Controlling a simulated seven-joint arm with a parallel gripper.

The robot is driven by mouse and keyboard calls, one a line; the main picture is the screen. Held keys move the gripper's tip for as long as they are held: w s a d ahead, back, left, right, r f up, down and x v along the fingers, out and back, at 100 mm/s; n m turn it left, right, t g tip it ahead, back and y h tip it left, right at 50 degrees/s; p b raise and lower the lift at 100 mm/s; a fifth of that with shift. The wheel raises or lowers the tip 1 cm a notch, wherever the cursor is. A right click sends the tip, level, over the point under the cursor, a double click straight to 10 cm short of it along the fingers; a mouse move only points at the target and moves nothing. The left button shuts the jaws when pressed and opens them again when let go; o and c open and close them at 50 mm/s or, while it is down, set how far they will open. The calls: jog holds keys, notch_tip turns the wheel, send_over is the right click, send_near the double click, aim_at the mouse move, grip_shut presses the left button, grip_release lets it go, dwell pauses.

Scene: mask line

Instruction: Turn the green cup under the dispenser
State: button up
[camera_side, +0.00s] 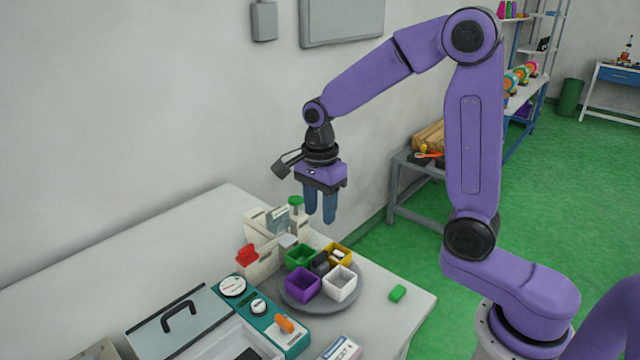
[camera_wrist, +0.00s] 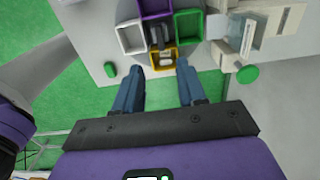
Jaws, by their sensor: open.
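The green cup (camera_side: 297,266) is a square, open cup on the left rear part of a round grey turntable (camera_side: 318,309). In the wrist view the green cup (camera_wrist: 189,27) is above and right of my fingers. The pale dispenser (camera_side: 261,233), with a green-topped knob (camera_side: 295,201), stands beside the turntable, and its small spout plate (camera_side: 288,241) is close to the green cup. In the wrist view the dispenser (camera_wrist: 246,37) is to the right of that cup. My gripper (camera_side: 320,217) is open and empty, pointing down above the turntable's far side.
A purple cup (camera_side: 302,284), a white cup (camera_side: 341,284) and a yellow cup (camera_side: 344,251) holding pale pieces share the turntable. A dark hub (camera_side: 320,262) stands among them. A green block (camera_side: 398,293) lies right; a teal control panel (camera_side: 262,315) lies in front.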

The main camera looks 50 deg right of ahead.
jog(key=shift+r, duration=2.75)
